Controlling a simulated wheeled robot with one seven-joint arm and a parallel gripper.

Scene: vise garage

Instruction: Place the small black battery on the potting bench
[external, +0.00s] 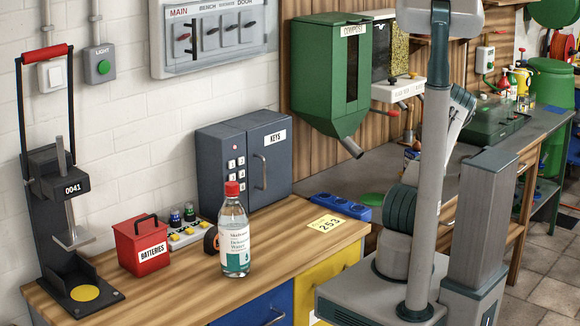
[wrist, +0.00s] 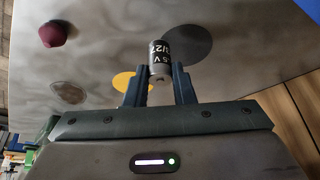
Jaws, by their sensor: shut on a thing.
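In the wrist view my gripper (wrist: 161,76) is shut on a small cylindrical battery (wrist: 160,57), dark with white lettering and a grey end. The battery is held between the two fingertips, over a mottled grey surface (wrist: 115,40). I cannot tell its height above that surface. In the external view a grey-topped bench (external: 545,122) runs along the wooden wall, behind my arm; it appears to be the potting bench. My gripper and the battery are hidden or out of frame in the external view.
In the wrist view a yellow disc (wrist: 122,80), a dark grey disc (wrist: 190,44) and a maroon object (wrist: 53,34) lie on the grey surface. The external view shows a wooden workbench (external: 180,285) with a bottle (external: 233,235) and a red battery box (external: 141,245).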

